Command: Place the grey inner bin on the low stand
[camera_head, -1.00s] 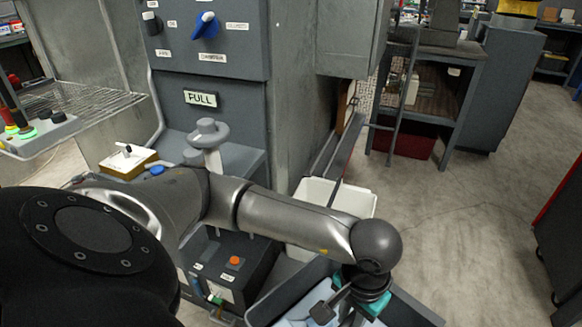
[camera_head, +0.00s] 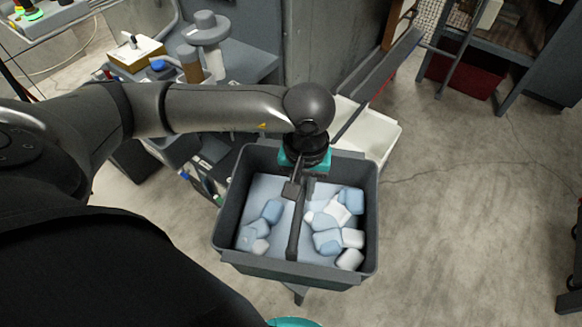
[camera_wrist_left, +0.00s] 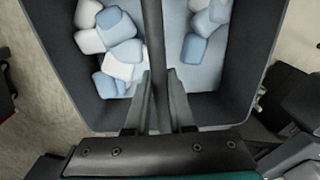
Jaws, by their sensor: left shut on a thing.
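The grey inner bin (camera_head: 228,215) is an open dark grey tub with blue and white rounded pieces inside and a bar (camera_head: 294,235) across its middle. It also shows in the left wrist view (camera_wrist_left: 245,70). My left gripper (camera_head: 297,188) reaches over the bin's far wall, shut on the bar; its two fingers (camera_wrist_left: 158,105) lie either side of the bar. The bin looks roughly level; I cannot tell whether anything supports it. I cannot make out the low stand. A teal part (camera_head: 293,322) at the bottom edge looks like my right wrist; its fingers are not clear.
A white container (camera_head: 375,137) stands just behind the bin. The grey booth cabinet (camera_head: 305,55) is beyond, with a small control box and knobs at left. A workbench with a red box (camera_head: 462,75) stands far right. Concrete floor (camera_head: 460,210) right of the bin is clear.

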